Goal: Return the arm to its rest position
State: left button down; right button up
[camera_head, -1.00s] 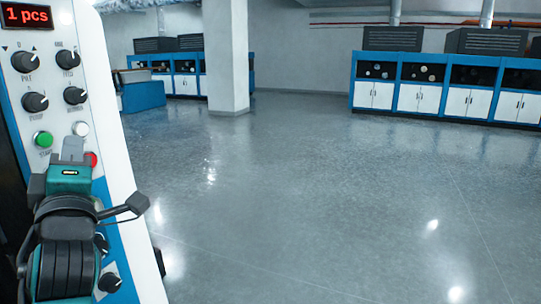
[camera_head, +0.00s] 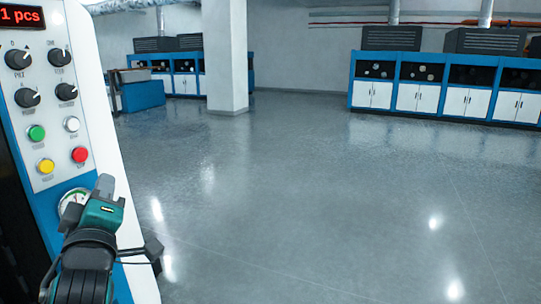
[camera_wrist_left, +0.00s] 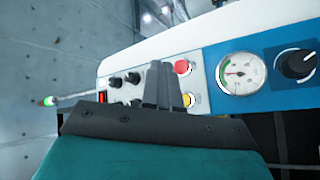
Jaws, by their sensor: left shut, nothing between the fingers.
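My left arm comes up from the lower left in the head view. Its gripper (camera_head: 105,184) is shut and empty in front of the lower part of a white and blue machine panel (camera_head: 50,187). It overlaps the edge of a round gauge (camera_head: 70,201); I cannot tell how far it is from the panel. In the left wrist view the shut fingers (camera_wrist_left: 160,82) point at the panel, beside the red button (camera_wrist_left: 183,66) and the yellow button (camera_wrist_left: 187,99). The gauge (camera_wrist_left: 241,73) is to their right. My right gripper is not in view.
The panel also carries a green button (camera_head: 37,133), a white button (camera_head: 72,124), several black knobs and a red display (camera_head: 20,16) reading "1 pcs". Open grey floor (camera_head: 330,200) lies to the right. A pillar (camera_head: 226,60) and blue-white cabinets (camera_head: 445,90) stand far back.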

pick_arm(q)
jog(key=s+d+f+m+g+h, duration=0.2)
jog(key=f+m, duration=0.2)
jog(key=f, duration=0.5)
jog(key=s+d+f+m+g+h, duration=0.1)
jog(key=s+d+f+m+h, duration=0.15)
jog(key=f, duration=0.55)
jog(key=s+d+f+m+g+h, duration=0.2)
jog(key=f+m, duration=0.3)
jog(key=f, duration=0.4)
jog(key=s+d+f+m+g+h, duration=0.2)
jog(key=s+d+f+m+g, duration=0.2)
jog(key=s+f, duration=1)
jog(key=shift+m+h, duration=0.35)
jog(key=shift+m, duration=0.5)
jog(key=shift+d+f, duration=0.1)
